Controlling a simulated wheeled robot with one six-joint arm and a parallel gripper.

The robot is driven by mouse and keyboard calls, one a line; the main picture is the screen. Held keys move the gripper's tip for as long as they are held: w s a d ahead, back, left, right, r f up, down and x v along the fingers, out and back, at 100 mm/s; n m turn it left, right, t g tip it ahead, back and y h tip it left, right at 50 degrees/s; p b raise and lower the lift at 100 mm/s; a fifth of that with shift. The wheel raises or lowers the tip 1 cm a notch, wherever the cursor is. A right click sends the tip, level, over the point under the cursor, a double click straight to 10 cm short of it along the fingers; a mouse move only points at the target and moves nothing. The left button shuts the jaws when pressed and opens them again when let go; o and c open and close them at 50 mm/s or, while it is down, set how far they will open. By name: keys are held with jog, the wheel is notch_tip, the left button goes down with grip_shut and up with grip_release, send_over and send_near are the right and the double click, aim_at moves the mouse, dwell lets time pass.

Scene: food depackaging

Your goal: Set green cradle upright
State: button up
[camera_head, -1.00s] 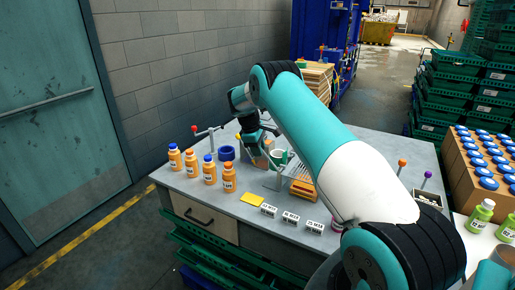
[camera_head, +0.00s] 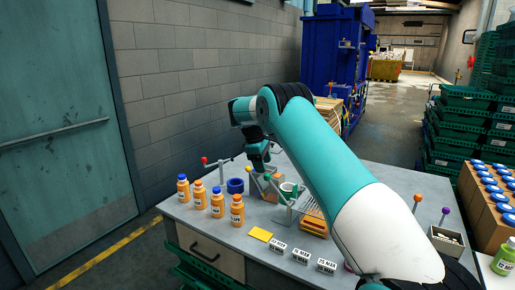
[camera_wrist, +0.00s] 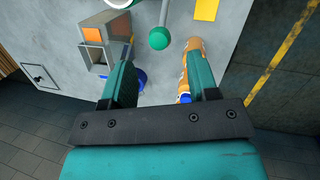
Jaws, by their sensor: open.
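A small green and white rounded piece (camera_head: 288,188), probably the green cradle, is on the grey table (camera_head: 255,237) right of my gripper. Its pose is too small to tell. A green-edged piece is cut off at the top of the wrist view (camera_wrist: 120,3) and may be the same thing. My gripper (camera_head: 259,166) is above the back part of the table, left of the green piece and apart from it. In the wrist view my gripper (camera_wrist: 160,72) has its two teal fingers spread with nothing held between them.
A green-knobbed lever (camera_wrist: 158,38) stands close ahead of the fingers. A grey open box with orange inside (camera_wrist: 92,36) is left of it. A blue ring (camera_head: 235,186) and orange bottles (camera_head: 217,203) stand left.

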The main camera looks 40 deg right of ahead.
jog(key=p+v, duration=0.4)
jog(key=v, duration=0.4)
jog(key=shift+r, duration=0.3)
jog(key=s+a+r+n+t+y+b, duration=0.1)
jog(key=s+a+b, duration=0.4)
jog(key=a, duration=0.6)
jog(key=s+a+r+n+t+y+b, duration=0.1)
jog(key=s+a+t+b, duration=0.1)
jog(key=s+a, duration=0.75)
jog(key=s+a+f+y+b, duration=0.1)
jog(key=s+a+f, duration=0.1)
jog(key=s+a, duration=0.3)
jog(key=s+a+f+g+y+b, duration=0.1)
jog(key=s+a, duration=0.4)
jog(key=s, duration=0.6)
jog(key=s+a+f+m+g+y+b, duration=0.1)
jog(key=s+a+f+y+b, duration=0.1)
jog(key=s+a, duration=0.4)
jog(key=s+f+y, duration=0.1)
jog(key=s, duration=0.2)
